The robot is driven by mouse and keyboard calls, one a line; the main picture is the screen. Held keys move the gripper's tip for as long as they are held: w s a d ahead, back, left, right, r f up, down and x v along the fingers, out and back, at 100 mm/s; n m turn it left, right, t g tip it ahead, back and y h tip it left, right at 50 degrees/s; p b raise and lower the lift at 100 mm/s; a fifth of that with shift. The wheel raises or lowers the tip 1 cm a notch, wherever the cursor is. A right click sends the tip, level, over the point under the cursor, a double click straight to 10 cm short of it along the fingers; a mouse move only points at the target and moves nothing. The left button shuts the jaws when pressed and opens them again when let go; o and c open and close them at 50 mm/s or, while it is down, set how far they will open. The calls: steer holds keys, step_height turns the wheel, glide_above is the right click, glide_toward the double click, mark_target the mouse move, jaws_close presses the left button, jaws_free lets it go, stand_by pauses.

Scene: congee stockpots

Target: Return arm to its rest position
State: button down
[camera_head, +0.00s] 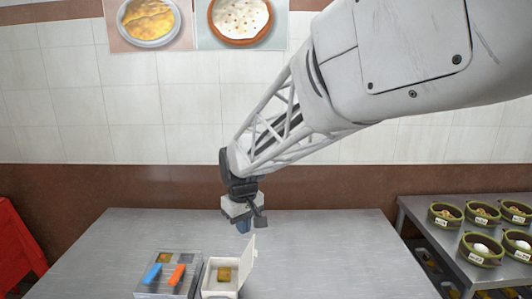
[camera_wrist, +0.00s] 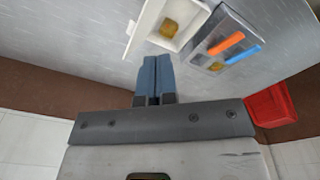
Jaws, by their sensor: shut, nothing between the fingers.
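My gripper (camera_head: 243,226) hangs at the end of my outstretched arm, above the grey metal table. In the wrist view its two blue fingers (camera_wrist: 154,60) are together with nothing between them. It is close behind a small white box (camera_head: 221,292) with its lid standing open, in the head view. The box holds a yellow-brown piece (camera_head: 224,274). The gripper appears apart from the box and the table. The box also shows in the wrist view (camera_wrist: 140,38).
A grey tray (camera_head: 195,262) left of the box carries a blue-handled tool (camera_head: 152,274) and an orange-handled tool (camera_head: 176,275). A side table (camera_head: 407,208) at right holds several green bowls (camera_head: 480,248). A red object (camera_head: 14,250) stands at left. The metal table (camera_head: 330,250) is clear right of the box.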

steer(key=s+d+r+m, duration=0.1)
steer(key=s+d+m, duration=0.3)
steer(key=s+d, duration=0.8)
steer(key=s+d+r+m+t, duration=0.1)
steer(key=s+d+m, duration=0.2)
steer(key=s+d, duration=0.9)
steer(key=s, duration=0.4)
steer(key=shift+s+d+r+m+t, duration=0.25)
steer(key=shift+s+r+m+t, duration=0.05)
steer(key=shift+s+m, duration=0.1)
